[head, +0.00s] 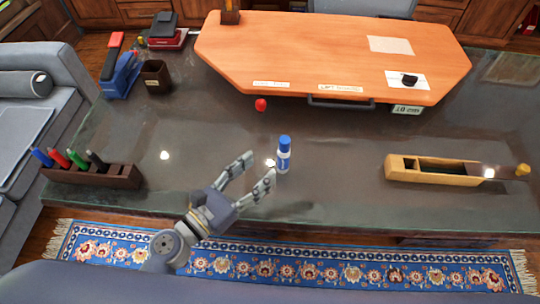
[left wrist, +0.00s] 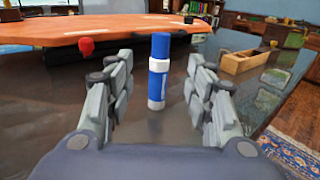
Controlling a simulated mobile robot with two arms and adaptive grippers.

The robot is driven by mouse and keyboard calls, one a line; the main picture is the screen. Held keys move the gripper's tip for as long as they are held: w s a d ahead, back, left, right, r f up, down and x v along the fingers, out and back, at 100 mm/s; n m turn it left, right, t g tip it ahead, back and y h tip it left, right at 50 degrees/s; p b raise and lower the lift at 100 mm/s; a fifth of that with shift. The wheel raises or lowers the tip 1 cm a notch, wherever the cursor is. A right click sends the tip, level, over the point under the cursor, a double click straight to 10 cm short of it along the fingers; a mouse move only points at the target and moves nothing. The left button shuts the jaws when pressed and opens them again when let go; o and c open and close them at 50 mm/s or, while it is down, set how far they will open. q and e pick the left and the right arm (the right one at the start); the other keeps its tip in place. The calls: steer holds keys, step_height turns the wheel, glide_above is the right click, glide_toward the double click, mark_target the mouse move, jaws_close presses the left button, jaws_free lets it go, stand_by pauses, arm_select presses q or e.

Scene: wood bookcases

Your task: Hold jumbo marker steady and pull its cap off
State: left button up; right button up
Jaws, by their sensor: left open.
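The jumbo marker (head: 283,157) stands upright on the dark glossy table, with a blue cap on top and a white and blue body. In the left wrist view the marker (left wrist: 158,75) stands between the two fingers, a little ahead of them and not clearly touched. My left gripper (head: 257,166) is open and points at the marker from the lower left; its fingers also show in the left wrist view (left wrist: 157,92). My right gripper is in neither view.
A dark rack (head: 92,177) with several coloured markers stands at left. A wooden tray (head: 434,170) is at right. A small red object (head: 261,105) lies behind the marker, near the orange board (head: 330,50). A brown cup (head: 156,76) and a stapler-like blue object (head: 121,74) stand at back left.

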mark_target(281, 150)
arm_select(q)
steer(key=x, duration=1)
steer(key=shift+w+d, duration=0.2)
steer(key=shift+c, duration=0.3)
steer(key=c, duration=1.1)
steer(key=o, duration=1.1)
steer(key=shift+s, duration=0.1)
